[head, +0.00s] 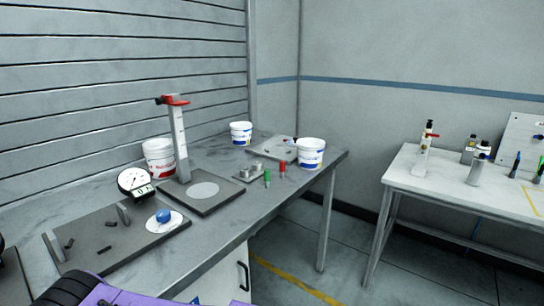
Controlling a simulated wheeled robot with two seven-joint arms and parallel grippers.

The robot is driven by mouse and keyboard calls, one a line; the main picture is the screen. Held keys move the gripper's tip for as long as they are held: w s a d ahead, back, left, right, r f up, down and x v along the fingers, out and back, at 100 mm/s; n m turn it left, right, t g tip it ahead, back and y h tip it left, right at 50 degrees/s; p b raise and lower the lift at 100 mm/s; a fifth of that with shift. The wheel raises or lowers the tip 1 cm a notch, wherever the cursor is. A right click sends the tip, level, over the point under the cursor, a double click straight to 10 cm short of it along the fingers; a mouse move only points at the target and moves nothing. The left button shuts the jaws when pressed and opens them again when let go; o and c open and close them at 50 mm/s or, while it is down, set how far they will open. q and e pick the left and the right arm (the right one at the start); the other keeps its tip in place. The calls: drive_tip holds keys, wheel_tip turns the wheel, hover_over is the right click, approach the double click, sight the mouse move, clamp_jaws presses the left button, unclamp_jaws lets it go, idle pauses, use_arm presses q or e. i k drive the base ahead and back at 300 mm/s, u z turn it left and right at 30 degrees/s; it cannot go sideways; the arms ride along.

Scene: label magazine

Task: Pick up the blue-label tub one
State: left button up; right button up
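Two white tubs with blue labels stand on the grey bench. One blue-label tub (240,133) is at the back, near the corner of the walls. The other blue-label tub (311,153) is nearer, at the bench's right end. A white tub with a red label (159,157) stands by the slatted wall, partly hidden behind a post stand. Neither of my grippers can be made out in the head view, and none is seen at a tub.
The post stand (181,140) with a red top, a dial gauge (134,182), a blue knob (163,215) on a plate, and small green (267,179) and red (282,171) pieces occupy the bench (225,220). A white table (440,185) stands right, across open floor.

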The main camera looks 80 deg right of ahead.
sight(311, 151)
drive_tip(key=z, duration=0.25)
drive_tip(key=i, duration=0.15)
drive_tip(key=z, duration=3.1)
